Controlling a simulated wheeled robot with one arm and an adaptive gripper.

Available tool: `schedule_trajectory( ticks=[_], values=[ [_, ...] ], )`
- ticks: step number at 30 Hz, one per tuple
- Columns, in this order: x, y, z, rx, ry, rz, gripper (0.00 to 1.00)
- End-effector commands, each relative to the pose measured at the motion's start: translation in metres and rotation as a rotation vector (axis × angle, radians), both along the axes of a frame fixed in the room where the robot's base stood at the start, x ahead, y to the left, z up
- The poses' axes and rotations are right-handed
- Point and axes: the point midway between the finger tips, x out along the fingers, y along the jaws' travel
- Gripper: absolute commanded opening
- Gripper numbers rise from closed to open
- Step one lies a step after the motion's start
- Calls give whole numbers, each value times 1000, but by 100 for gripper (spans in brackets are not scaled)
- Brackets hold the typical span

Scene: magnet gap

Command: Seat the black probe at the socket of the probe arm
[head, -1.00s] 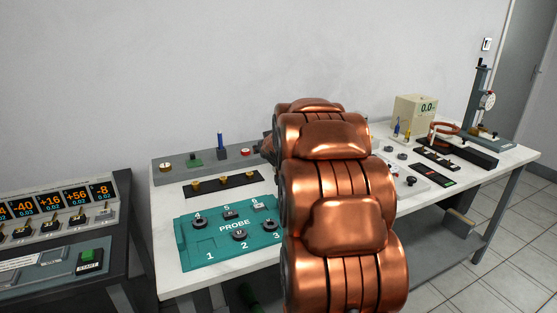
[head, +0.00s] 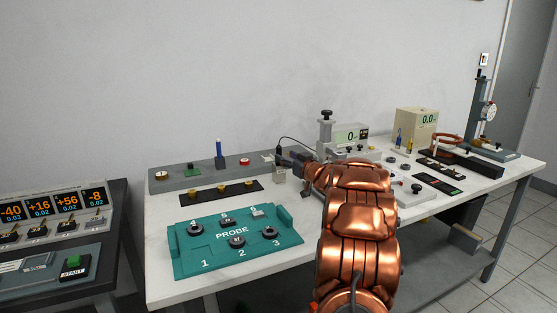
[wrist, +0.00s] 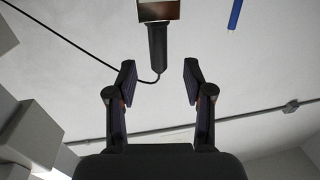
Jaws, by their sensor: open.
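The black probe (head: 279,152) stands upright on a small metallic block (head: 279,174) at the back of the table, with a thin black cable rising from its top. In the wrist view, which looks upside down, the probe (wrist: 157,45) hangs from the block (wrist: 158,10), its cable looping left. My gripper (wrist: 158,78) is open; its two fingers are spread to either side of the probe's cable end, with a gap on both sides. In the head view my gripper (head: 290,158) is just right of the probe. I cannot make out the probe arm's socket.
A teal PROBE tray (head: 205,262) with several dark round pieces lies in front left. A grey rail (head: 178,180) with a blue post (head: 218,150) runs along the back.

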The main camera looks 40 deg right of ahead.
Motion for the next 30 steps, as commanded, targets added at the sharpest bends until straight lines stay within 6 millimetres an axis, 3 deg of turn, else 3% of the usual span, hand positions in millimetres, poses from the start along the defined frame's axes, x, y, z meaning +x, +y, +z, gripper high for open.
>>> schedule_trajectory(
  ticks=[18,30],
  values=[
    [53,-10,0,0,1,0,52],
    [57,-12,0,1,2,-1,49]
  ],
)
